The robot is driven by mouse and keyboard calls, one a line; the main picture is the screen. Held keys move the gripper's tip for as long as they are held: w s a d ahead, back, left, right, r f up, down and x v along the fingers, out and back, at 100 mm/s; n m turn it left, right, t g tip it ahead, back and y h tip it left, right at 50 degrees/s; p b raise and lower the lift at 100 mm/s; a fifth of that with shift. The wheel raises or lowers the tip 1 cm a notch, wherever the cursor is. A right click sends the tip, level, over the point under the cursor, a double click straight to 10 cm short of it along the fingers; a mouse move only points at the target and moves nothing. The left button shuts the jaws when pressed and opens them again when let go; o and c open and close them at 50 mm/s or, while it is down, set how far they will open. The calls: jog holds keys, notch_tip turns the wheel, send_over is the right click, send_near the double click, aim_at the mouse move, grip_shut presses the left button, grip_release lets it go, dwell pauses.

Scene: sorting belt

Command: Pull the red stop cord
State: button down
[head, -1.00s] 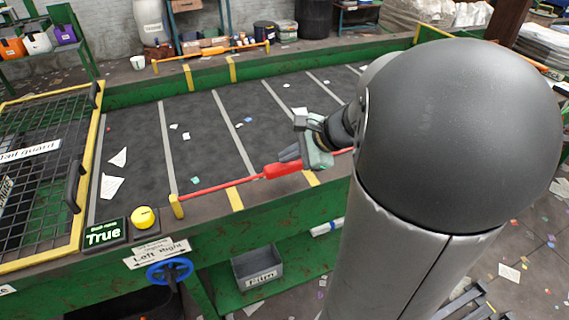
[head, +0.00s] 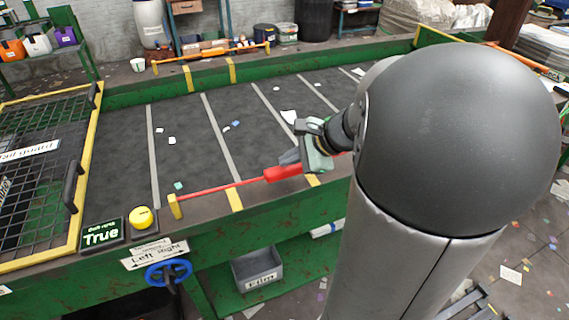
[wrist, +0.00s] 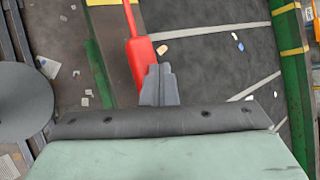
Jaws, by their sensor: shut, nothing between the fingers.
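The red stop cord (head: 225,187) runs along the near edge of the belt, from a yellow post (head: 175,206) towards the right behind my arm. Its thicker red handle (head: 283,173) sits just below my gripper (head: 290,158) in the head view. In the wrist view the handle (wrist: 141,62) lies just left of my gripper's fingertips (wrist: 159,72), partly behind them. The fingers are together and empty. I cannot tell whether they touch the handle. The cord's right end is hidden by my arm.
The dark belt (head: 185,120) carries paper scraps between green side walls. A mesh guard (head: 45,160) covers its left end. An orange cord (head: 230,48) runs along the far side.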

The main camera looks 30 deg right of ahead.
aim_at(289, 168)
jog(key=shift+f+b, duration=0.75)
jog(key=shift+f, duration=0.15)
dwell(0.4)
jog(key=shift+r, duration=0.1)
jog(key=shift+r+p, duration=1.65)
jog(key=shift+r, duration=0.35)
notch_tip(289, 168, up, 5)
jog(key=p, duration=0.4)
